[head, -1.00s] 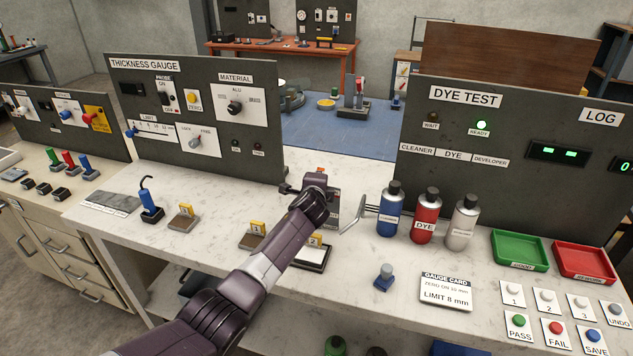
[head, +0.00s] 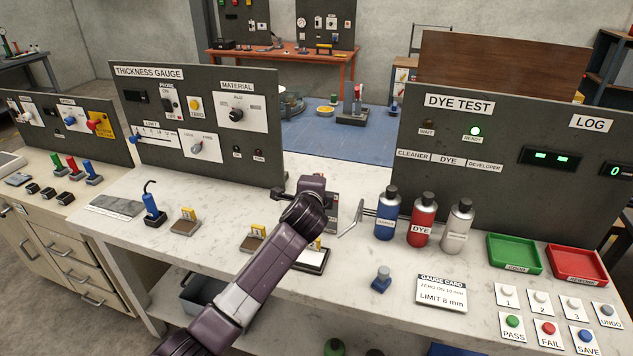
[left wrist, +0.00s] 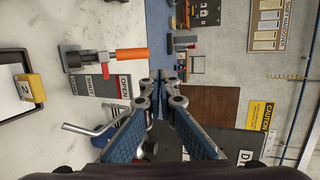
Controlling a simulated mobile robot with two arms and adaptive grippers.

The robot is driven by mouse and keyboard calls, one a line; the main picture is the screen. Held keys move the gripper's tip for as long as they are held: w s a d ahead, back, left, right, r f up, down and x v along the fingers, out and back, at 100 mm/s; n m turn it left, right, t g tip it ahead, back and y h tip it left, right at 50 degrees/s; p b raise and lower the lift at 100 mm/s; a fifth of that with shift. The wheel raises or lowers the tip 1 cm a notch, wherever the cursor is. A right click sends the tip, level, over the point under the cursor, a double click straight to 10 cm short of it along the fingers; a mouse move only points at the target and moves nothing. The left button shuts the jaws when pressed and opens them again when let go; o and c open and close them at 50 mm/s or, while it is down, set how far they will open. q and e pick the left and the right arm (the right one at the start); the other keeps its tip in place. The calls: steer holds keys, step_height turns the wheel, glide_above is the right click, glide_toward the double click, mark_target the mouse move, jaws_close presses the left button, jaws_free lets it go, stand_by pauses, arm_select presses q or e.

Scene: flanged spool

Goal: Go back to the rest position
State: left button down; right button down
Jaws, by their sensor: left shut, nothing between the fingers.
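My left arm reaches in from the bottom left of the head view, over the white bench. My left gripper's fingers are hidden behind its own wrist in the head view. In the left wrist view the left gripper (left wrist: 160,88) has its fingertips together, with nothing between them, in the air. A grey box labelled OPEN/SHUT (left wrist: 105,84), with an orange handle (left wrist: 133,55) beside it, lies left of the fingers there. The box shows partly behind the wrist in the head view (head: 332,212). My right gripper is in neither view.
The dye test panel (head: 490,150) and thickness gauge panel (head: 195,125) stand at the back. Blue (head: 386,215), red (head: 422,222) and white (head: 457,224) bottles stand right of the arm. Green (head: 514,255) and red (head: 577,265) trays lie further right. Bench front right holds several buttons.

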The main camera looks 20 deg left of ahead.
arm_select(q)
steer(key=s+f+n+g+h, duration=0.1)
steer(key=s+f+n+g, duration=0.25)
steer(key=s+f, duration=0.7)
steer(key=s+f+n+g+h, duration=0.15)
steer(key=s+f+n, duration=0.45)
steer(key=s, duration=0.8)
steer(key=s+f+n+g, duration=0.2)
steer(key=s+n+g, duration=0.1)
steer(key=s, duration=1)
steer(key=s+f+n+g, duration=0.3)
steer(key=s, duration=1)
step_height(320, 180, down, 28)
steer(key=s+g+b, duration=0.1)
steer(key=s+b, duration=0.1)
steer(key=s+a+f+m+g+b, duration=0.1)
steer(key=s+a+f, duration=0.2)
steer(key=s+f, duration=1.4)
steer(key=shift+f+b, duration=0.35)
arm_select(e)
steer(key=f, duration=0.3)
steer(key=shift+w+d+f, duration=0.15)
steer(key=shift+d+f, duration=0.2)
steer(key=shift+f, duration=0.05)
